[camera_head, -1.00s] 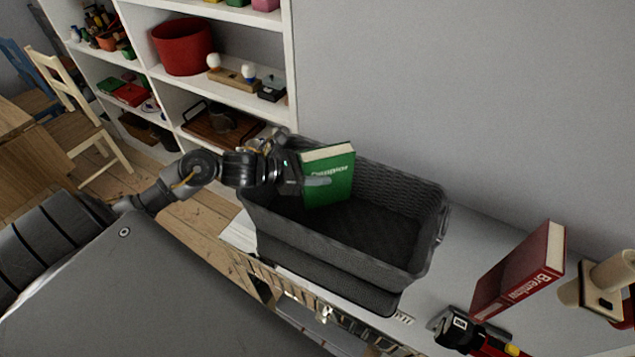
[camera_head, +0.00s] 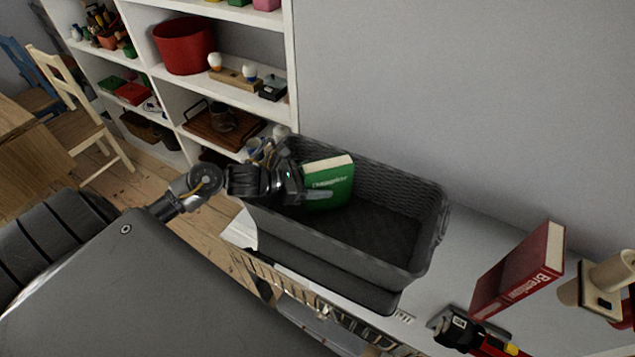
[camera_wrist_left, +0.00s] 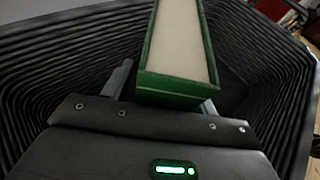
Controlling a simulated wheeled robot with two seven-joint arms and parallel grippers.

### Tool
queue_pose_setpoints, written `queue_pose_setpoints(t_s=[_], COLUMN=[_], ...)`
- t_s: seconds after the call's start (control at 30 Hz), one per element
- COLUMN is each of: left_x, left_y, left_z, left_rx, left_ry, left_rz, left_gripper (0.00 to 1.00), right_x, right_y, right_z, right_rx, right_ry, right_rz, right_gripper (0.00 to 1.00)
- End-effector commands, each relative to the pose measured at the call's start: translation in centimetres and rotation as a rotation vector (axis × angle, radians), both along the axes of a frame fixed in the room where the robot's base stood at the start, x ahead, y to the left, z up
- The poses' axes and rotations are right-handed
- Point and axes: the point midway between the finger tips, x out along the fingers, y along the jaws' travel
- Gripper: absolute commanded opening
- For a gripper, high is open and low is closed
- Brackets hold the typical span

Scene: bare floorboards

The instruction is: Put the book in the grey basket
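The green book (camera_head: 329,187) stands nearly upright, slightly tilted, inside the grey basket (camera_head: 432,236), toward its left end. Its lower edge is in the basket. My left gripper (camera_head: 312,194) is over the left end of the basket, with one finger in front of the book's cover. In the left wrist view my left gripper (camera_wrist_left: 165,92) straddles the book (camera_wrist_left: 178,88). A dark gap shows between the left finger and the cover; the right finger is partly hidden by the book. My right gripper is not in view.
The basket stands on a white surface against the grey wall. A red book (camera_head: 518,272), a red and black tool (camera_head: 470,330) and a beige wooden object (camera_head: 600,285) are to its right. A white shelf unit (camera_head: 293,65) with a red pot (camera_head: 185,46) stands behind left.

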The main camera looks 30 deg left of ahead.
Motion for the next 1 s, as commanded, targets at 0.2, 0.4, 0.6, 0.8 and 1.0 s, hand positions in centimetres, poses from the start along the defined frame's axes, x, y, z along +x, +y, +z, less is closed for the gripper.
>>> queue_pose_setpoints(t_s=[0.2, 0.4, 0.6, 0.8, 1.0], left_x=[0.0, -1.1, -4.4, -6.8, -8.1], left_y=[0.0, 1.0, 3.5, 5.4, 6.6], left_z=[0.1, 0.5, 1.9, 3.5, 4.4], left_rx=[0.000, 0.004, 0.006, 0.004, 0.001], left_ry=[0.000, 0.001, 0.004, 0.003, 0.002], left_rz=[0.000, 0.001, -0.002, -0.004, 0.000], left_gripper=[0.58, 0.58, 0.58, 0.58, 0.58], right_x=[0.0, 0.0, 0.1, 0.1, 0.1], right_y=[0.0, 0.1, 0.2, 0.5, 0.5], right_z=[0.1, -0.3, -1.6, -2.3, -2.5], right_rx=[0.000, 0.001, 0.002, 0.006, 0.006], right_ry=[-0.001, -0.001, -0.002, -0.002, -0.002], right_rz=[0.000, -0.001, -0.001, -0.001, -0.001], right_gripper=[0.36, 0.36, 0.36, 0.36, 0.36])
